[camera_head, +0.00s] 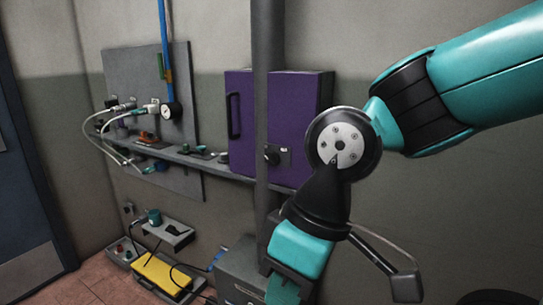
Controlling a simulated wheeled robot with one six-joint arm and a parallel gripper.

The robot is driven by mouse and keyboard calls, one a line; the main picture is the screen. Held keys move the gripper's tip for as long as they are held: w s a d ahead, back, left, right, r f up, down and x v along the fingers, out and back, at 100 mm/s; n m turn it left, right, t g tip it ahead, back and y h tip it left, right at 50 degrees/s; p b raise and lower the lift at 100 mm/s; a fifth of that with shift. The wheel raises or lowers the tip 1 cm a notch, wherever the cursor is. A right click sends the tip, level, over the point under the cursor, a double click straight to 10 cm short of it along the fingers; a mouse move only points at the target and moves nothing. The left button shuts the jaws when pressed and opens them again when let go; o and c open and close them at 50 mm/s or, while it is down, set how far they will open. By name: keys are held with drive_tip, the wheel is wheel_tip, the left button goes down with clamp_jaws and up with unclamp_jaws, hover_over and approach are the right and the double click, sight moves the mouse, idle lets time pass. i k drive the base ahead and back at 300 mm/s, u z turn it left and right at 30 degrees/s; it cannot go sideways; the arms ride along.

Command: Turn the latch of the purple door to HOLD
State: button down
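The purple door (241,117) is the front of a purple box on the wall, with a black bar handle (234,115) on its left part. A grey vertical post crosses in front of the box and hides part of the door. A small dark latch (272,156) with a plate beside it sits low on the box near the post. Its markings and setting are too small to read. My teal and black arm comes in from the upper right, bends at a round joint right of the box, and runs down past the bottom edge. My gripper does not show.
A grey shelf (180,155) with fittings and white hoses runs left of the box, below a gauge (172,110) on a blue pipe. A yellow case (160,274) lies low at left. A grey block on a bent bar (407,287) stands at lower right.

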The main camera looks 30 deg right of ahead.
sight(273, 158)
drive_tip(key=z, duration=0.15)
drive_tip(key=i, duration=0.25)
drive_tip(key=z, duration=4.55)
drive_tip(key=k, duration=2.75)
drive_tip(key=u, duration=0.95)
